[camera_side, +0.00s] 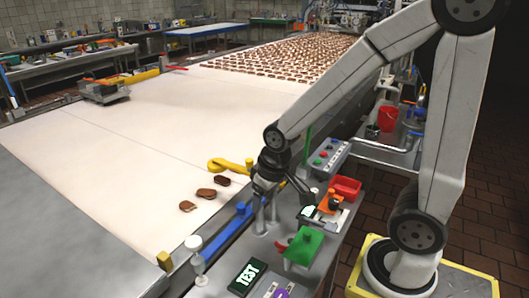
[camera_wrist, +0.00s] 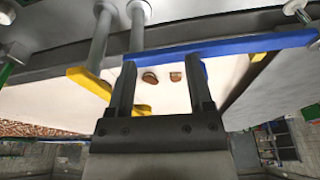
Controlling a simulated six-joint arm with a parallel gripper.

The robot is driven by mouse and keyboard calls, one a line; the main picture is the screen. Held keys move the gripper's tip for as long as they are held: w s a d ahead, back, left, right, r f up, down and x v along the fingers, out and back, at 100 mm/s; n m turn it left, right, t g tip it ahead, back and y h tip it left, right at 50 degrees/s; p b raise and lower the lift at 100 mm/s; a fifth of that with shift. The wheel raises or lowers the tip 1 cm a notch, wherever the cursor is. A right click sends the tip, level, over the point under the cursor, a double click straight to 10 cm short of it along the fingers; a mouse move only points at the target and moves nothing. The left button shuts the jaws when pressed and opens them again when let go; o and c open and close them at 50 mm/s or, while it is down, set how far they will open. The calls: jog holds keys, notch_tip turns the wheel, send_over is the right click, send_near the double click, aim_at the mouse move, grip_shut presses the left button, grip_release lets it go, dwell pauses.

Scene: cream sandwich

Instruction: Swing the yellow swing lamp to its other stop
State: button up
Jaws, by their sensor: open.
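The yellow swing lamp (camera_side: 226,165) has a flat arm with a hooked end that reaches over the pale belt in the side view. Part of its yellow arm also shows in the wrist view (camera_wrist: 88,82), running from a grey post and passing partly behind my left-hand finger. My gripper (camera_side: 265,197) is low beside the belt edge, close to the lamp's post. In the wrist view my gripper (camera_wrist: 160,62) is open, with two dark fingers apart. A blue bar (camera_wrist: 250,44) crosses at the fingertips; I cannot tell whether they touch. Nothing is held.
The blue bar (camera_side: 227,234) runs along the near belt edge. Several brown sandwiches (camera_side: 206,193) lie on the belt (camera_side: 130,190). The belt's middle is mostly clear.

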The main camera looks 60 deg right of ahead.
aim_at(249, 159)
jog(key=w+d+r+g, duration=0.1)
jog(key=w+d+r, duration=0.2)
jog(key=w+d+r+m, duration=0.1)
jog(key=w+d+r, duration=0.2)
jog(key=w+r, duration=0.1)
jog(key=w+d+r+m+g, duration=0.1)
jog(key=w+d+r, duration=0.2)
jog(key=shift+w+d+r+g, duration=0.15)
jog(key=shift+w+d+g, duration=0.05)
jog(key=shift+d+g, duration=0.1)
jog(key=shift+a+f, duration=0.1)
jog(key=shift+f, duration=3.8)
grip_shut()
